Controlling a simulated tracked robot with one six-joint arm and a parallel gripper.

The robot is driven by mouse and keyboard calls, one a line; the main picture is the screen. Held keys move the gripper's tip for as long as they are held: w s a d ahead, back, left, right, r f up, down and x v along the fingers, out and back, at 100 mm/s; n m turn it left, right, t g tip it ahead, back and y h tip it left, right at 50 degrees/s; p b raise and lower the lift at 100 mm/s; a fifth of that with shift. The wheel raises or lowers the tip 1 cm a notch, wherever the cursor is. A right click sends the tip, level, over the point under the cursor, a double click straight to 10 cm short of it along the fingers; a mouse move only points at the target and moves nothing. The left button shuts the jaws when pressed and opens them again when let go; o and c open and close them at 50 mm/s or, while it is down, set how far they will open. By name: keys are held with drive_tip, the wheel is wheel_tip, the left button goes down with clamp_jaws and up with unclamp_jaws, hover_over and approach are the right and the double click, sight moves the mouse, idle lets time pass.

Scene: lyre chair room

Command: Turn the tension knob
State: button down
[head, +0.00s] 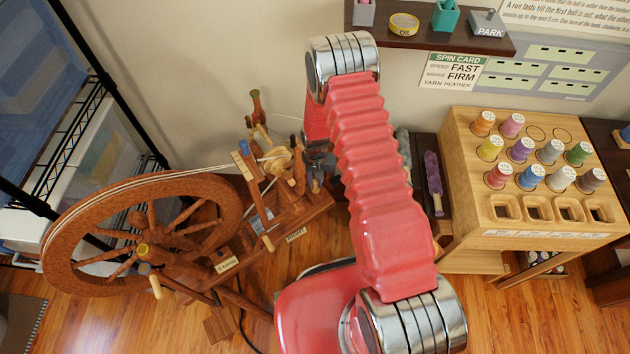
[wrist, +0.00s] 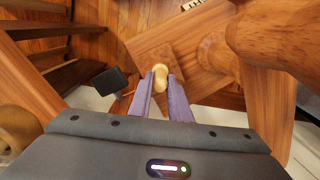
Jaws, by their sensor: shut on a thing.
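The wooden spinning wheel (head: 140,225) stands on the floor at the left in the head view. Its upper frame, with posts and the bobbin assembly (head: 278,160), is right of the big wheel. In the wrist view a pale, rounded wooden knob (wrist: 160,72), which looks like the tension knob, sits at the end of a wooden block. My gripper (wrist: 162,84) is shut on it, with a purple finger on each side.
A wooden thread rack (head: 455,150) with several colored spools stands at the right. A dark shelf (head: 430,38) hangs above. A black wire rack (head: 110,90) is at the left. In the wrist view a large rounded wooden part (wrist: 275,40) is close at the upper right.

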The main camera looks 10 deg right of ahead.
sight(315, 180)
drive_tip(key=n, duration=0.4)
drive_tip(key=shift+a, duration=0.1)
drive_tip(key=shift+n, duration=2.4)
drive_tip(key=c, duration=1.6)
unclamp_jaws()
drive_tip(key=shift+c, duration=0.2)
wheel_tip(315, 180, up, 14)
drive_tip(key=shift+f, duration=0.15)
